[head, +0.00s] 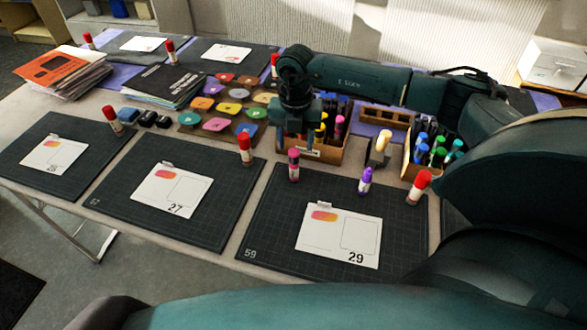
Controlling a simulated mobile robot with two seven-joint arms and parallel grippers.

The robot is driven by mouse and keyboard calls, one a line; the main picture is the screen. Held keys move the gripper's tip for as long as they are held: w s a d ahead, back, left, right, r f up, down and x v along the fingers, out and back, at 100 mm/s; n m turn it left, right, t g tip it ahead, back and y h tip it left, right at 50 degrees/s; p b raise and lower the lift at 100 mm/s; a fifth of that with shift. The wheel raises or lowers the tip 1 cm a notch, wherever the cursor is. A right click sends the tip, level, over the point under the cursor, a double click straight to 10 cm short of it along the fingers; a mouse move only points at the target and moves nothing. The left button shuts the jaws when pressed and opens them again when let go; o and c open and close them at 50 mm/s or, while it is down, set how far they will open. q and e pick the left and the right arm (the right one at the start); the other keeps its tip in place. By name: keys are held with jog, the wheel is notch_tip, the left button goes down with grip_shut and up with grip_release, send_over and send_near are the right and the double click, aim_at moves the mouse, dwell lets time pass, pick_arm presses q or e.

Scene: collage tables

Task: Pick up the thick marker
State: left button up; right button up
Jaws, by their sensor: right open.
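Several markers could be the thick marker, and I cannot tell which one is meant. A pink-capped marker (293,165) stands upright at the back edge of the front right mat. A purple marker (366,181) stands upright on the same mat, farther right. My right gripper (293,148) points down with its jaws open, in front of a wooden box (325,155) of markers. In the picture its fingers are just above the pink-capped marker; whether they are around it is unclear. More markers stand in a second wooden box (408,165) to the right. My left gripper is out of view.
Red-capped sticks stand beside the mats, one at the right (418,187) and one in the middle (245,149). A card numbered 29 (340,252) lies on the front right mat (265,240). Coloured pads (214,125) lie left of the gripper. My right arm spans the back right.

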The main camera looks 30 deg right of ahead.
aim_at(294, 152)
jog(key=shift+s+a+f+p, duration=0.15)
jog(key=shift+f+p, duration=0.15)
jog(key=shift+f, duration=1.1)
jog(key=shift+a+f+p, duration=0.15)
jog(key=shift+f+p, duration=0.15)
jog(key=shift+f, duration=1.05)
jog(key=shift+c, duration=0.2)
jog(key=c, duration=0.7)
